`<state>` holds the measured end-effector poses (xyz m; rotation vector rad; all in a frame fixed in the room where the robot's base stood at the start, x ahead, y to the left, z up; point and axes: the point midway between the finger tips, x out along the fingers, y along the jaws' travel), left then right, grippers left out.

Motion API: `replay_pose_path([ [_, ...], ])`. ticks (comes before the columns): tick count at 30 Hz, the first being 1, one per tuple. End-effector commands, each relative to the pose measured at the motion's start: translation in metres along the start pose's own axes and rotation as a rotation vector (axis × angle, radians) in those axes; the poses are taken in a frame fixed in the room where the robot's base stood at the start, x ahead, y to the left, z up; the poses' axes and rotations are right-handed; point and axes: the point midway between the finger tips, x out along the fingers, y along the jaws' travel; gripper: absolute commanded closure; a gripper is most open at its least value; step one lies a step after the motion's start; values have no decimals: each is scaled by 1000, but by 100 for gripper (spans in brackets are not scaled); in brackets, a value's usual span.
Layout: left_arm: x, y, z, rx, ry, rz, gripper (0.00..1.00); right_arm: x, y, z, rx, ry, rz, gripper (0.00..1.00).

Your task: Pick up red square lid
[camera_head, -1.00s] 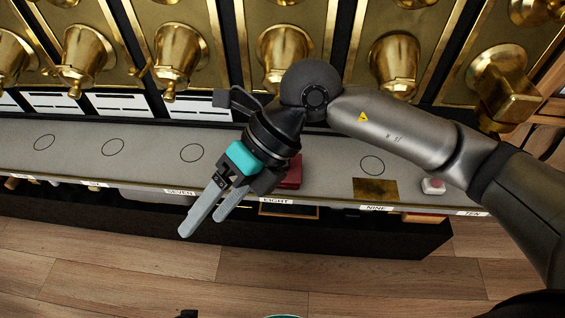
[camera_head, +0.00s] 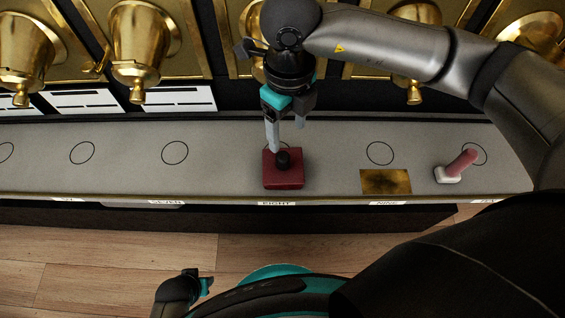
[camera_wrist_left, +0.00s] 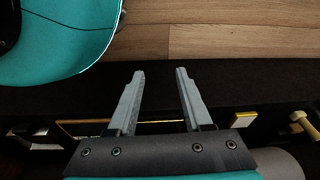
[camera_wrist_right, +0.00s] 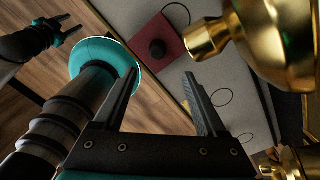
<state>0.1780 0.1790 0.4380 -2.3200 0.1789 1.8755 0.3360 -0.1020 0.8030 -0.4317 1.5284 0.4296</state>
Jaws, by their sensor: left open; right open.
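The red square lid (camera_head: 284,178) with a black round knob (camera_head: 283,158) lies on the grey counter above the label EIGHT. It also shows in the right wrist view (camera_wrist_right: 160,62), beyond and above the fingertips. My right gripper (camera_head: 287,148) is open and points down just behind the lid, with its fingers apart from the knob in the right wrist view. My left gripper (camera_head: 192,278) is low at the front, away from the counter. Its fingers are open and empty in the left wrist view (camera_wrist_left: 160,75).
Brass bins (camera_head: 143,45) with spouts line the back of the counter (camera_head: 225,165). A brass plate (camera_head: 386,181) and a pink-handled white item (camera_head: 457,167) lie right of the lid. A brass spout (camera_wrist_right: 205,38) is close to my right gripper. The counter left of the lid is clear.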

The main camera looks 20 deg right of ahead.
Motion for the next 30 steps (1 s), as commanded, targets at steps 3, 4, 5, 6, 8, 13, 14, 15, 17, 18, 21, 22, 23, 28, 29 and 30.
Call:
replay_pose_path([
  [3,-5,4,-8,-2,5,5,50,18,0,0,1,2,0,26],
  [4,-7,4,-10,-3,5,6,50,21,0,0,1,2,1,26],
  [5,-9,5,-12,-3,5,7,50,25,1,0,1,2,2,26],
  [6,-12,6,-14,-4,4,9,50,30,1,0,1,1,2,26],
  [8,-16,8,-18,-5,5,11,50,37,0,0,0,1,0,26],
  [13,-26,10,-25,-7,6,15,50,52,1,0,-1,0,1,26],
  [14,-27,11,-26,-7,7,16,50,53,1,0,-1,0,1,26],
  [15,-29,11,-27,-8,6,16,50,55,1,0,-1,0,1,26],
  [17,-30,11,-27,-8,5,17,50,56,1,0,-1,0,1,26],
  [18,-31,11,-28,-8,5,17,50,57,1,0,-1,-1,1,26],
  [21,-33,12,-30,-8,9,17,50,60,2,1,-1,0,1,26],
  [22,-34,12,-31,-9,11,18,50,62,2,1,-1,0,2,26],
  [23,-36,12,-33,-9,13,18,50,65,2,2,-1,0,2,26],
  [28,-48,12,-46,-11,34,18,50,83,5,4,-1,0,1,26],
  [29,-50,12,-48,-11,39,18,50,86,5,5,-1,0,1,26],
  [30,-53,12,-51,-12,45,18,50,90,6,5,-1,0,1,26],
])
